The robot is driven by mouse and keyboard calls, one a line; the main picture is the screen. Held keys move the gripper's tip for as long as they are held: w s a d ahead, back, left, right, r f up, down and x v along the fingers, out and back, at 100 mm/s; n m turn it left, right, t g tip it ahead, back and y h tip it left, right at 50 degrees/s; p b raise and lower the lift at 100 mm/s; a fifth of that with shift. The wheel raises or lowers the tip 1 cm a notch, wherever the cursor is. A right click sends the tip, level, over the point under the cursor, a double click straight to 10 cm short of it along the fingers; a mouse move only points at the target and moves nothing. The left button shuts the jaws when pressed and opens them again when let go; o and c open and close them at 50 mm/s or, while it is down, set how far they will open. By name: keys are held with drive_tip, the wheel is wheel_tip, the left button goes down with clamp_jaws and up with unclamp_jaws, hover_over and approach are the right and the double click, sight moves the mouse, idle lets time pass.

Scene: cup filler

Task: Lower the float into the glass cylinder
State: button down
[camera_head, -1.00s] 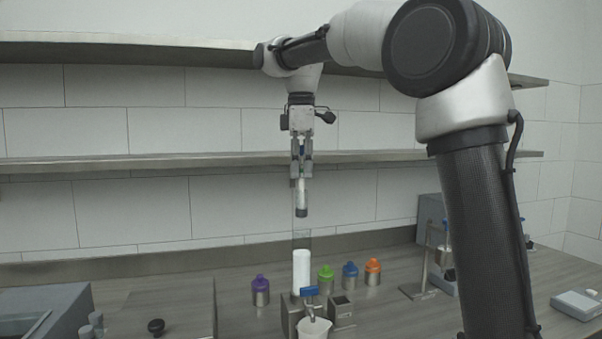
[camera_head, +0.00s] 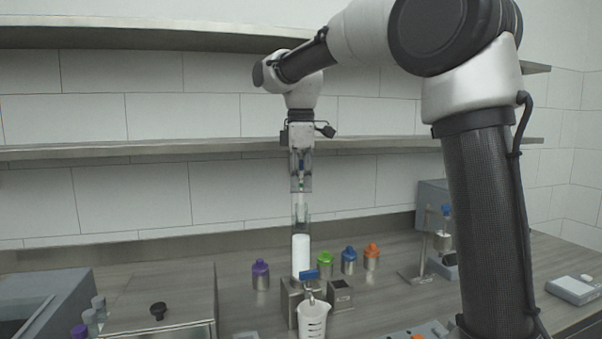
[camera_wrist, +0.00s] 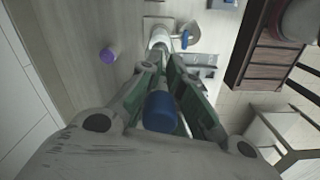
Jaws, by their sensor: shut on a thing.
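My gripper (camera_head: 301,186) is shut on the float (camera_head: 300,199) and holds it upright above the middle of the counter. The float's blue top (camera_wrist: 160,112) shows between the fingers in the wrist view. The glass cylinder (camera_head: 301,250) stands upright below, clear at the top and white in its lower part. In the head view the float's lower end overlaps the clear upper part of the cylinder and appears to be inside its mouth. The fingertips are a little above the rim. The wrist view hides most of the float and the contact with the cylinder.
A blue-handled tap (camera_head: 310,275) and a white beaker (camera_head: 313,318) stand in front of the cylinder. Purple (camera_head: 260,275), green (camera_head: 325,264), blue (camera_head: 348,260) and orange (camera_head: 371,257) capped bottles flank it. A metal stand (camera_head: 420,262) is to the right. A shelf (camera_head: 200,148) runs behind.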

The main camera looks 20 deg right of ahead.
sight(301, 203)
drive_tip(key=shift+f, duration=2.8)
drive_tip(key=shift+s+f, duration=0.1)
drive_tip(key=shift+f, duration=0.25)
drive_tip(key=shift+f, duration=0.15)
drive_tip(key=c, duration=1.5)
unclamp_jaws()
drive_tip(key=shift+f, duration=0.1)
